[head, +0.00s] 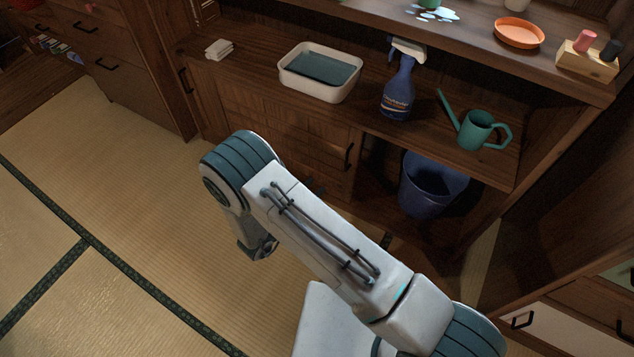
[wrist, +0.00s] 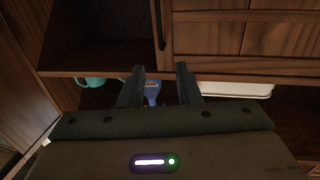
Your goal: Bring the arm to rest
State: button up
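My arm stretches across the lower middle of the head view, bent at an elbow, with its far link reaching down over the tatami in front of the cabinet. In the wrist view my gripper (wrist: 159,78) has its two dark fingers apart, with nothing held between them. A blue spray bottle (wrist: 152,92) shows in the gap, beyond the fingers and not touched as far as I can tell. In the head view the gripper's fingers are mostly hidden behind the arm.
The wooden shelf holds a white cloth (head: 219,49), a white tub (head: 321,72), the spray bottle (head: 398,88) and a green watering can (head: 477,129). A blue bin (head: 432,184) stands below. An orange dish (head: 519,33) sits on the upper shelf. Tatami at left is clear.

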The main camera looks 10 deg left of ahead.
dwell(0.4)
jog(key=w+a+r+g+y+p, duration=0.1)
jog(key=w+r+g+y+p, duration=0.15)
jog(key=w+r+p, duration=0.45)
jog(key=w+r+g+y+p, duration=0.15)
jog(key=w+r+y, duration=0.25)
jog(key=r, duration=0.7)
jog(key=d+r+n+g+y+p, duration=0.1)
jog(key=d+r+y+p, duration=0.2)
jog(key=r, duration=0.6)
jog(key=s+d+r+n+g+y+p, duration=0.1)
jog(key=d+r+p, duration=0.1)
jog(key=r+p, duration=0.5)
jog(key=d+r+n+g+y+p, duration=0.1)
jog(key=d+r+y+p, duration=0.15)
jog(key=r, duration=0.85)
jog(key=s+d+r+n+g+h+p, duration=0.1)
jog(key=s+d+r+g+h+p, duration=0.1)
jog(key=s+d+r+p, duration=0.4)
jog(key=s+d+r+n+g+h+p, duration=0.1)
jog(key=s+d+r+p, duration=0.5)
jog(key=s+d+r, duration=0.7)
jog(key=s+d+g+h, duration=0.1)
jog(key=s+d+g, duration=0.1)
jog(key=s, duration=0.3)
jog(key=shift+s+r+n+g+p, duration=0.15)
jog(key=shift+r+n+g+p, duration=0.15)
jog(key=shift+g+p, duration=0.1)
